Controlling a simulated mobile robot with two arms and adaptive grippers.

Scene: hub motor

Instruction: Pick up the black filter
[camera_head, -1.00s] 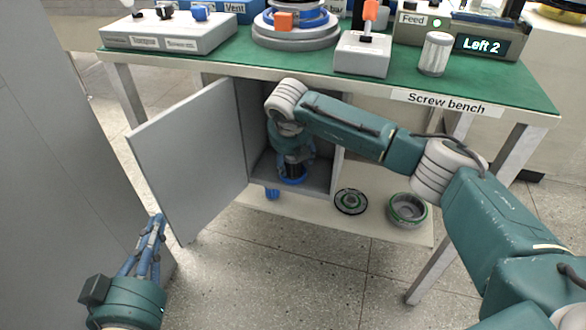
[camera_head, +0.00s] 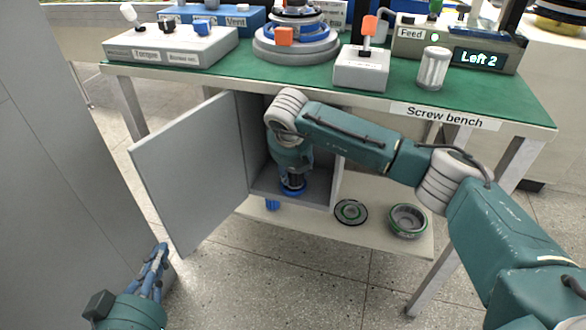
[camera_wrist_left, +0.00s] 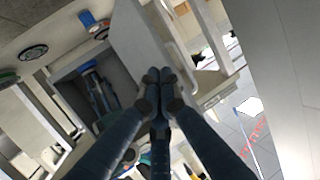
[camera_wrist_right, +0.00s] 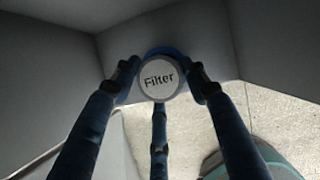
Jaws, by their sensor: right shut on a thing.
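My left gripper (camera_head: 160,252) is low at the left, shut and empty, away from the filter.
The cabinet door (camera_head: 195,170) stands open to the left. The cabinet walls are close around my right gripper. A blue object (camera_head: 272,203), a dark disc (camera_head: 351,212) and a grey ring part (camera_head: 408,220) are on the lower shelf. The green bench top (camera_head: 310,80) is above.

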